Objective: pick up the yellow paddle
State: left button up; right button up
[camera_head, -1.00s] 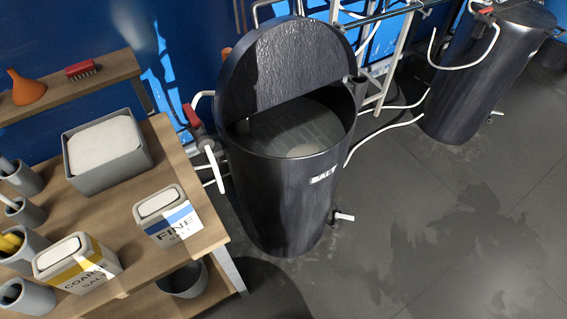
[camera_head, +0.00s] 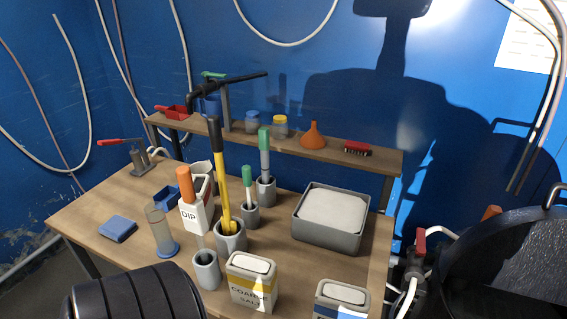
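The yellow paddle (camera_head: 222,180) stands nearly upright in a grey cup (camera_head: 232,242) on the wooden table. It has a long yellow shaft and a black grip at the top. Its lower end is hidden inside the cup. Neither of my grippers shows in the head view, so I cannot see whether they are open or shut.
Close around the cup stand a white DIP container (camera_head: 197,217), green-handled tools in grey cups, an empty-looking grey cup (camera_head: 206,270) and the COARSE SALT box (camera_head: 252,282). A grey bin (camera_head: 328,238) is to the right. A shelf (camera_head: 345,150) runs behind.

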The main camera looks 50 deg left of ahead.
aim_at(229, 226)
jog(key=u, duration=2.1)
